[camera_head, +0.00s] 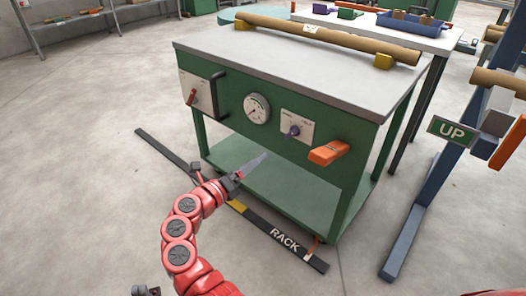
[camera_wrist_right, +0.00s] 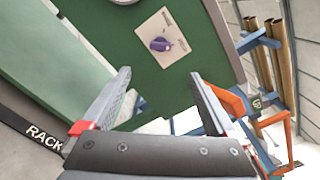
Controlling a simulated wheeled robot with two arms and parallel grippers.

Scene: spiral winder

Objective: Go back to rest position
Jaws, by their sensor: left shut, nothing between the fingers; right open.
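The panel with the purple knob (camera_wrist_right: 161,44) lies beyond the fingertips there.
The green machine (camera_head: 228,108) carries a gauge (camera_head: 257,108), a purple knob (camera_head: 294,131), a red lever (camera_head: 192,97) and an orange handle (camera_head: 328,152). A brown tube (camera_head: 325,37) lies on top. A blue rack (camera_head: 425,190) stands right. The floor at left is clear.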

